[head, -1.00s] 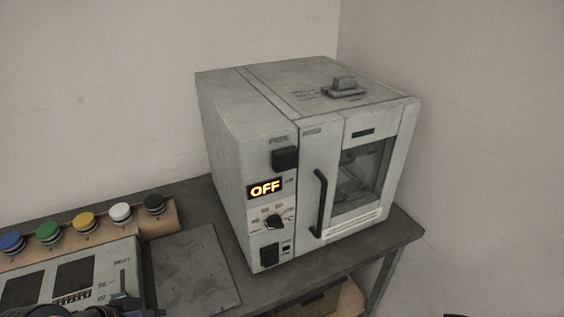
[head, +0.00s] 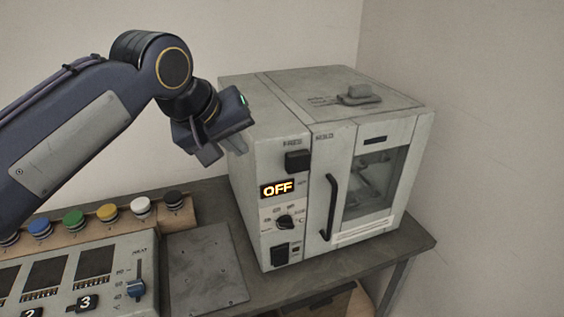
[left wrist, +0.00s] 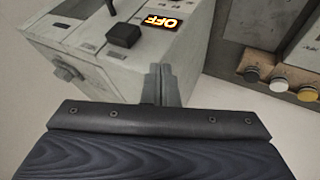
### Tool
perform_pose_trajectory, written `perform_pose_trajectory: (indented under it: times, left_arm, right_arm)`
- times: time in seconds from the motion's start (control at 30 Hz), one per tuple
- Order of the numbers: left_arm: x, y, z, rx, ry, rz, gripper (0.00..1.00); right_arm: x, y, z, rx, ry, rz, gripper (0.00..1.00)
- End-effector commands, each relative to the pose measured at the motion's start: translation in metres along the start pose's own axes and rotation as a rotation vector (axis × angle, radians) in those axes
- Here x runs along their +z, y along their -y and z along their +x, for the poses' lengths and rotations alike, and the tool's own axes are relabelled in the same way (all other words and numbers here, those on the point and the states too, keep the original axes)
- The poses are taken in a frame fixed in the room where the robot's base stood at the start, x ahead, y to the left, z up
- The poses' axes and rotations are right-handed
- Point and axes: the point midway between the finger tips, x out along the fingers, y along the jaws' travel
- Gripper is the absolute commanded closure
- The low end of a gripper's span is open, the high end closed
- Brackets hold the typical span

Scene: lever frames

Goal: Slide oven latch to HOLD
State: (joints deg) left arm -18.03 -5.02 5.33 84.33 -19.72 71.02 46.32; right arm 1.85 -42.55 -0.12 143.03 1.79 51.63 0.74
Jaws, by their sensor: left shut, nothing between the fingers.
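The grey oven (head: 262,110) stands on the bench with its "OFF" display (head: 277,189) lit. A grey latch-like block (head: 360,93) sits on a plate on its top beside small print I cannot read; what looks like the same block shows in the left wrist view (left wrist: 68,72). A black block (head: 298,160) sits on the front panel above the display. I cannot tell which is the latch. My left gripper (head: 224,151) is shut and empty by the oven's upper left edge, apart from both blocks. My right gripper is out of view.
A black door handle (head: 330,207) and a dark knob (head: 285,222) stick out from the oven front. A control box (head: 75,285) and a row of coloured buttons (head: 107,212) are at the left. A flat grey plate (head: 207,268) lies between. Walls close the back and right.

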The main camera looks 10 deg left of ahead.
Motion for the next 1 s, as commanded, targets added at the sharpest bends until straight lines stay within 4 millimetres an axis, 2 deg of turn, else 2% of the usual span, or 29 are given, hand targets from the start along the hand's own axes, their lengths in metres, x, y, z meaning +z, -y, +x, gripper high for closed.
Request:
perform_pose_trajectory:
  times: [0.23,0.37,0.8,1.0]
  left_arm:
    - [0.0,0.001,0.001,0.0,0.0,0.0,1.0]
    - [0.0,0.001,0.012,-0.001,0.002,0.0,1.0]
    - [0.001,0.001,0.1,-0.003,0.005,0.001,1.0]
    - [0.0,-0.026,0.112,0.002,0.002,0.003,1.0]
  right_arm:
    - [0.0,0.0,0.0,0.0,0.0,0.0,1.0]
    - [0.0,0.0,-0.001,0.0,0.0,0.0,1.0]
    - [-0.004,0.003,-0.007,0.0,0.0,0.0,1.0]
    - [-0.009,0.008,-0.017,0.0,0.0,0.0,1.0]
